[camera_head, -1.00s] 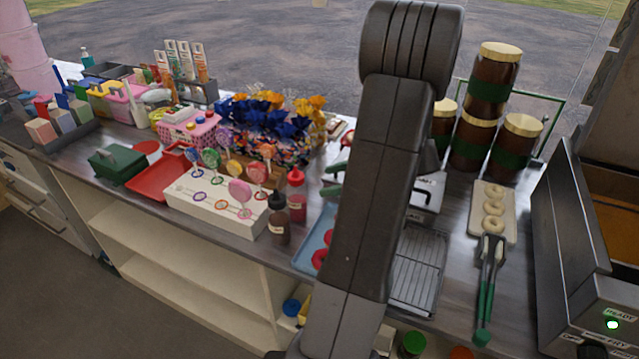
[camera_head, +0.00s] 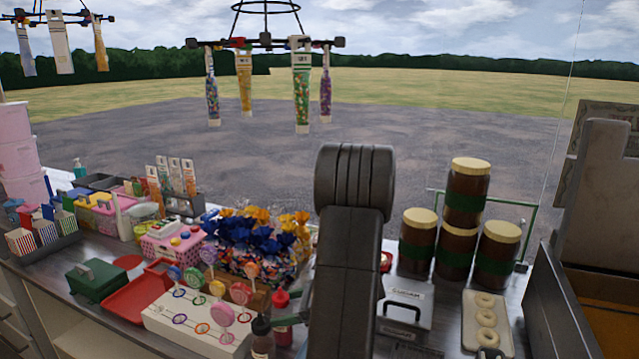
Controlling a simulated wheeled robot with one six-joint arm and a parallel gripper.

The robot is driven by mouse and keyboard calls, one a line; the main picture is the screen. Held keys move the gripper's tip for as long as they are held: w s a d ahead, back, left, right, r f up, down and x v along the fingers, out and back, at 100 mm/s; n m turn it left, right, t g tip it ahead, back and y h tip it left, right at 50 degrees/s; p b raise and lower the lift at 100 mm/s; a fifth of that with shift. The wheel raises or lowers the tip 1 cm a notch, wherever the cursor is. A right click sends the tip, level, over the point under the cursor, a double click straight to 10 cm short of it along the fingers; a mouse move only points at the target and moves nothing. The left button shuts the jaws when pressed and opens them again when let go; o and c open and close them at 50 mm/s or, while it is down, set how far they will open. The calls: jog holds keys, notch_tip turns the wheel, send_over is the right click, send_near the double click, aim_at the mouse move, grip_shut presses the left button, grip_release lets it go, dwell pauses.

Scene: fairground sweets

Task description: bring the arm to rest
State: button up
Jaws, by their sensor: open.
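My arm (camera_head: 345,265) rises from the bottom middle of the head camera view, with its thick rounded joint at the top. The arm stands in front of the counter and covers a strip of it. My gripper does not show; the arm link may hide it. I see nothing held. I cannot tell how far the gripper is from the things on the counter.
Left of the arm are a white lollipop stand (camera_head: 165,325), red bottle (camera_head: 282,312) and blue-and-gold wrapped sweets (camera_head: 255,240). To the right are stacked brown jars (camera_head: 465,195), a metal box (camera_head: 408,308) and a doughnut tray (camera_head: 470,330). Bags hang from a rack (camera_head: 265,43) above.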

aim_at(286, 299)
jog(key=x, duration=0.2)
jog(key=shift+a+f, duration=0.1)
jog(key=shift+a, duration=0.3)
jog(key=shift+d+r, duration=0.1)
jog(key=shift+r, duration=1.4)
jog(key=shift+f, duration=0.1)
